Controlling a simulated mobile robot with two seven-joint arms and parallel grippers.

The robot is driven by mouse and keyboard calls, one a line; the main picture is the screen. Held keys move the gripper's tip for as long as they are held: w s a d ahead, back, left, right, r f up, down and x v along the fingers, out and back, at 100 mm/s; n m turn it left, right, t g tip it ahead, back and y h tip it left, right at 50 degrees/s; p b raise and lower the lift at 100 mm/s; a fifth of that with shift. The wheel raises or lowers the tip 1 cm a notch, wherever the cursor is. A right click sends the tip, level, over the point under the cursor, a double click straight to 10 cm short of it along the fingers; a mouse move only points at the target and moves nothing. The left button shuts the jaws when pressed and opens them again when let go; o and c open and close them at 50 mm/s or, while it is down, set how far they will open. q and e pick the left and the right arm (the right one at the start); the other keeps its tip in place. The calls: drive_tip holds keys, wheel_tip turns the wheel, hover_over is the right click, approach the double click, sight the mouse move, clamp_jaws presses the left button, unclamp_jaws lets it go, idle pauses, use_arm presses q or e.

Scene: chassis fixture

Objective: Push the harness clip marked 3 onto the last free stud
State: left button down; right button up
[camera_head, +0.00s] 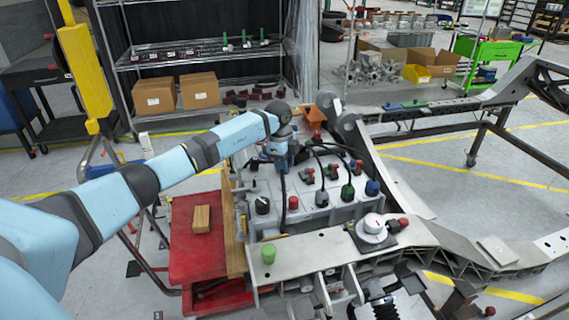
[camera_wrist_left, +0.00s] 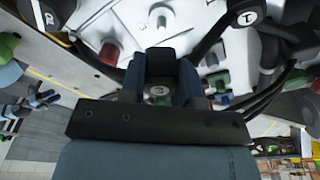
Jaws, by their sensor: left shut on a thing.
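My left gripper (camera_head: 279,163) is over the back left part of a light grey box (camera_head: 320,215). In the left wrist view its two dark blue fingers (camera_wrist_left: 160,85) are shut on a dark harness clip marked 3 (camera_wrist_left: 157,91). A round pale part (camera_wrist_left: 160,16) on the white surface shows just beyond the fingers; I cannot tell whether it is the free stud. Another black clip marked 1 (camera_wrist_left: 247,17) sits at the upper right with black cables. The fingers hide the underside of the held clip, so its contact cannot be seen. My right gripper is not in view.
Red, green, blue and black connectors (camera_head: 347,192) and black cables crowd the box top. A metal chassis frame (camera_head: 400,190) runs around its right side. A red cart (camera_head: 195,250) with a wooden block (camera_head: 201,219) stands left.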

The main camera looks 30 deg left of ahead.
use_arm(q)
wheel_tip(320, 180, down, 4)
drive_tip(key=b, duration=0.2)
drive_tip(key=shift+r+b, duration=0.2)
drive_tip(key=shift+b, duration=0.1)
drive_tip(key=shift+r, duration=0.25)
drive_tip(key=shift+p, duration=0.4)
drive_tip(key=shift+r, duration=0.1)
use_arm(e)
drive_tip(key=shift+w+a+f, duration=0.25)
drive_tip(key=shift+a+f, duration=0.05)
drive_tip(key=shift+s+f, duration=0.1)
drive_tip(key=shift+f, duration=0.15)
use_arm(q)
drive_tip(key=shift+p, duration=0.4)
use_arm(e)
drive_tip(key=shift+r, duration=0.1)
use_arm(q)
drive_tip(key=shift+p, duration=0.4)
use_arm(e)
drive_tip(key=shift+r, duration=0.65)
use_arm(q)
drive_tip(key=shift+f, duration=0.25)
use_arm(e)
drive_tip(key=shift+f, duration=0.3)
